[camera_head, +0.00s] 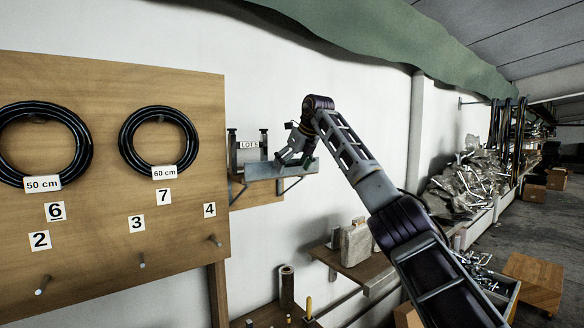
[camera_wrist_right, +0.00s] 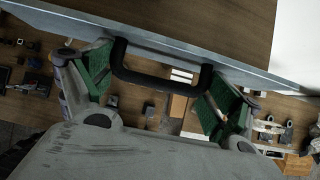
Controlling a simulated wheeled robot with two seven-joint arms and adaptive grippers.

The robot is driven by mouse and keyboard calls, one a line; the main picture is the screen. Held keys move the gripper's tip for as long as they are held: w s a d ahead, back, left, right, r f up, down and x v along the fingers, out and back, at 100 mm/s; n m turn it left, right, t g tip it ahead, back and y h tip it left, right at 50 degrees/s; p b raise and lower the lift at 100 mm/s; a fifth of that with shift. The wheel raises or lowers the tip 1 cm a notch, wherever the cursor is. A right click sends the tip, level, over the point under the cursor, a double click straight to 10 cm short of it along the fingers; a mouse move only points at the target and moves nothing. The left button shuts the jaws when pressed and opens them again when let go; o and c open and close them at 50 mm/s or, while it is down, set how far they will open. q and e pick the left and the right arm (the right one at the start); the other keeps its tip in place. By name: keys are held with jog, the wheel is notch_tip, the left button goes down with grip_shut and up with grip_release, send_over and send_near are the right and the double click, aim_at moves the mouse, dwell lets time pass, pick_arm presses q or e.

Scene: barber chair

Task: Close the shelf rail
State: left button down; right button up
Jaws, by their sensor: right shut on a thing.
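The shelf rail (camera_head: 262,170) is a grey metal strip along the front of a small wooden wall shelf, right of the pegboard. It also shows in the right wrist view as a blue-grey strip (camera_wrist_right: 240,75) running slantwise across the top. A black U-shaped handle (camera_wrist_right: 150,82) is fixed to it. My right gripper (camera_head: 293,152) is at the rail's right part. In the wrist view its green-padded fingers (camera_wrist_right: 155,85) stand at both ends of the handle, closed on it. My left gripper is not in view.
A wooden pegboard (camera_head: 100,225) with black cable loops fills the left. The small shelf carries a "LOTS" sign (camera_head: 249,145). Boxes and piled metal parts (camera_head: 465,180) line the right wall. The floor (camera_head: 552,215) is partly clear at far right.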

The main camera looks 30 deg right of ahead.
dwell(0.5)
jog(key=o, duration=0.6)
jog(key=shift+o, duration=0.6)
jog(key=shift+d, duration=0.1)
jog(key=shift+w, duration=0.1)
jog(key=shift+s+r, duration=0.25)
jog(key=v, duration=1.1)
jog(key=shift+d+r, duration=0.1)
